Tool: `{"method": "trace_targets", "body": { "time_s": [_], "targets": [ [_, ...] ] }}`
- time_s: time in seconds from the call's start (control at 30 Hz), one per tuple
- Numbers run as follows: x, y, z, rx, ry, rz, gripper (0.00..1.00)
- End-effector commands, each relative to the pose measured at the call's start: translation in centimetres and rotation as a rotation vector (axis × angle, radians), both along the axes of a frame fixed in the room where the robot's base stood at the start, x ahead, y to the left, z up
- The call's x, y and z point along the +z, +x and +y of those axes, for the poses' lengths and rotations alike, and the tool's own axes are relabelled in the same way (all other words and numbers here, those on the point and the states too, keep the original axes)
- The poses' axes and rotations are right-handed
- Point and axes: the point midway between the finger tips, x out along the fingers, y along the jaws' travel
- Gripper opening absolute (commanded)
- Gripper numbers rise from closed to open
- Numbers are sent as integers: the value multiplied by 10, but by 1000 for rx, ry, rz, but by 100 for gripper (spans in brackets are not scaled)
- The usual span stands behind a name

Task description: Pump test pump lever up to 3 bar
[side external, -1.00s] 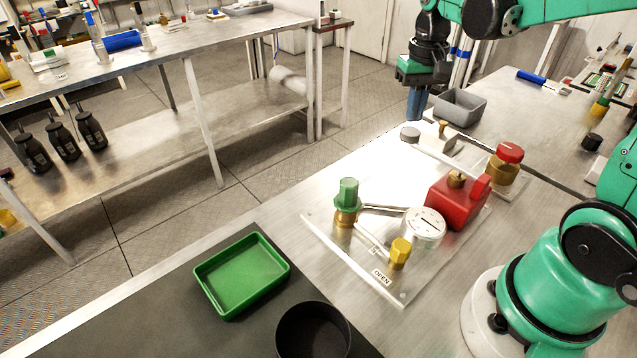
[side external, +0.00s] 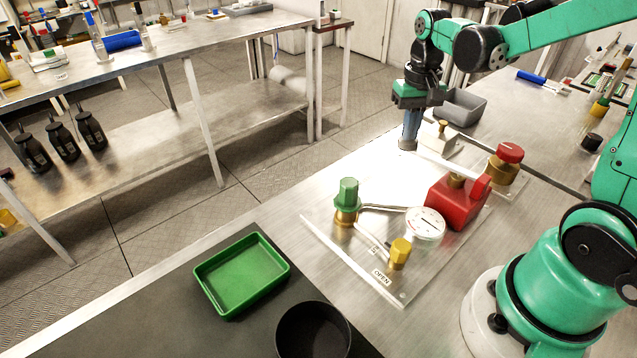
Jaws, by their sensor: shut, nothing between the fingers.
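The red test pump (side external: 455,203) stands on a clear plate right of centre. A pale lever bar (side external: 447,163) runs from the pump toward the back left. My gripper (side external: 408,145) is shut, points down and is over the lever's far end. It hides the grey knob there, and I cannot tell whether it touches it. The round white gauge (side external: 426,224) faces up in front of the pump. Its needle is too small to read. A green-capped brass valve (side external: 347,200) and a yellow knob (side external: 400,252) are on the same plate.
A red-capped brass fitting (side external: 505,163) is at the right. A green tray (side external: 242,275) and black bowl (side external: 313,331) are in front.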

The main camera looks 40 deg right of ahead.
Motion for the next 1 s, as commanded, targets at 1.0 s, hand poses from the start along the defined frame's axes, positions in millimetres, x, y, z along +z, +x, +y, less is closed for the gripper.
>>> {"method": "trace_targets", "body": {
  "time_s": [1.0],
  "targets": [
    [33, 0, 0, 0, 0, 0, 0]
  ]
}}
